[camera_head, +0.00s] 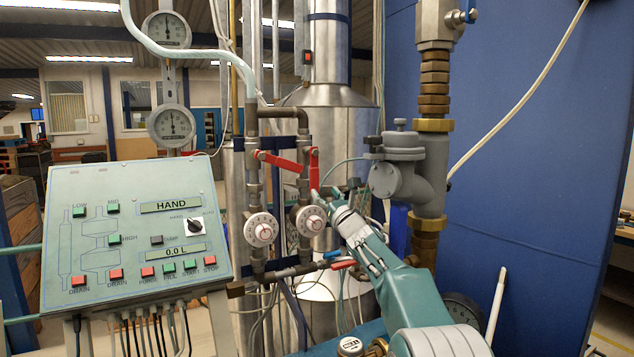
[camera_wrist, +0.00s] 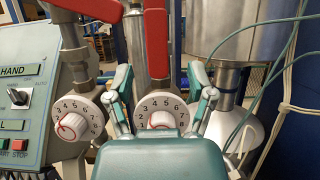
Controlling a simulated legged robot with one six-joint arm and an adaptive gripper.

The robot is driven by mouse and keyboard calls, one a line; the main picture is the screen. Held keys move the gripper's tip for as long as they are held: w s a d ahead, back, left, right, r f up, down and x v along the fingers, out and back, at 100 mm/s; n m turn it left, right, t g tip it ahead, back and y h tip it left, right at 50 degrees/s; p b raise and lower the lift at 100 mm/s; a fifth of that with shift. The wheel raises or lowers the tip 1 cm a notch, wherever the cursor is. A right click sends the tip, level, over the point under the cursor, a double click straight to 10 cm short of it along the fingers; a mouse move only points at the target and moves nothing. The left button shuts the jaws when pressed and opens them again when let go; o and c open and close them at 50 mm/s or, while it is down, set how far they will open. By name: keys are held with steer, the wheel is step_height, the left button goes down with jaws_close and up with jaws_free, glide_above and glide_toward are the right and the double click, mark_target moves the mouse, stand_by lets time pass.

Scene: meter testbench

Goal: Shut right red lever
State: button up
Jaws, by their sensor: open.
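The right red lever (camera_head: 314,168) stands upright along the right pipe, above a white dial. In the wrist view the same lever (camera_wrist: 157,42) hangs down in the upper middle. The left red lever (camera_head: 281,161) lies nearly crosswise, sloping down to the right; its end also shows at the top left of the wrist view (camera_wrist: 92,8). My gripper (camera_wrist: 160,78) is open, with its fingers spread to either side of the right lever's lower end and the right dial (camera_wrist: 162,112). In the head view my gripper (camera_head: 326,197) is just below and right of the lever. Contact cannot be told.
A control panel (camera_head: 115,205) with buttons stands at the left. The left dial (camera_head: 261,229) sits beside the right one. A grey valve body (camera_head: 405,170) and brown pipe are close on the right, before a blue wall (camera_head: 540,200). Thin cables hang around the metal tank (camera_head: 340,120).

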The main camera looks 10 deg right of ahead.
mark_target(315, 182)
steer(key=shift+w+a+r, duration=0.2)
steer(key=shift+w+a, duration=0.3)
steer(key=shift+w, duration=0.1)
steer(key=shift+w+a+r, duration=0.2)
steer(key=shift+w+a, duration=0.25)
steer(key=shift+w, duration=0.1)
steer(key=shift+w+d+r, duration=0.15)
steer(key=shift+w+r, duration=0.1)
steer(key=shift+w, duration=0.25)
steer(key=shift+w+d+r, duration=0.15)
steer(key=shift+w+r, duration=0.05)
steer(key=shift+w, duration=0.3)
steer(key=shift+w+a+r, duration=0.25)
steer(key=shift+w+a, duration=0.35)
steer(key=shift+d, duration=0.2)
jaws_close()
